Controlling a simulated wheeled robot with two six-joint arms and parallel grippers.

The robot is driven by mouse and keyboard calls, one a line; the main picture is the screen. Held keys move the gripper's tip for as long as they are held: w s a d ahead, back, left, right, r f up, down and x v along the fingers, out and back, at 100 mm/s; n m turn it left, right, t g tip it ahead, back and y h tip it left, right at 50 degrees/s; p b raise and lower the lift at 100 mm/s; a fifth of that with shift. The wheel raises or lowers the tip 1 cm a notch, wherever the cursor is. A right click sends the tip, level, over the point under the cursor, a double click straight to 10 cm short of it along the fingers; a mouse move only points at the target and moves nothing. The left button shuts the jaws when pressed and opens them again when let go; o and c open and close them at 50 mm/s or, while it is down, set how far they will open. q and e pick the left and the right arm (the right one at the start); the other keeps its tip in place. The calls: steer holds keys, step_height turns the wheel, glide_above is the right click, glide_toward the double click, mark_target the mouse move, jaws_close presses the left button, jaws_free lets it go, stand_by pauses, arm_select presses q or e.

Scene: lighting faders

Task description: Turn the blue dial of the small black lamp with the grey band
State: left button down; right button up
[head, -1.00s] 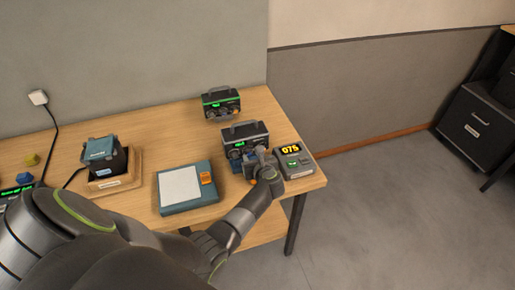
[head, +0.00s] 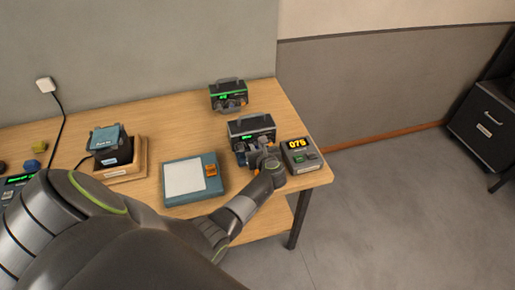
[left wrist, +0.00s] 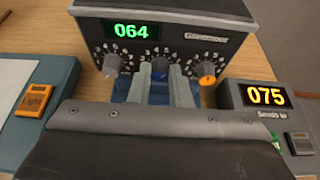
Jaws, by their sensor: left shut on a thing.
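The small black lamp with the grey band (head: 252,126) stands near the right end of the table, with a carrying handle on top. In the left wrist view its green display (left wrist: 129,30) reads 064. Its front has a grey dial (left wrist: 111,66) at left, an orange-marked dial (left wrist: 207,80) at right, and the middle dial (left wrist: 160,66) between my fingers. My left gripper (left wrist: 162,84) is shut on this middle dial, which I take as the blue one; the fingers hide most of it. My left gripper also covers the lamp's lower front in the head view (head: 259,150).
A similar black lamp with a green band (head: 228,95) stands behind. A grey box with a yellow 075 display (head: 299,156) is close at right. A teal box with a white panel (head: 186,176) and orange switch lies at left. A boxed device in a wooden tray (head: 134,171) is farther left.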

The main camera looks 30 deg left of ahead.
arm_select(q)
steer(key=shift+w+d+f+m+g+y+b, duration=0.15)
steer(key=shift+m+g+y+b, duration=0.35)
steer(key=shift+m, duration=0.3)
steer(key=shift+w+m+g+y+b, duration=0.1)
steer(key=shift+m+g+y+b, duration=0.35)
steer(key=shift+m+b, duration=0.6)
steer(key=c, duration=1.3)
jaws_free()
steer(key=shift+c, duration=0.2)
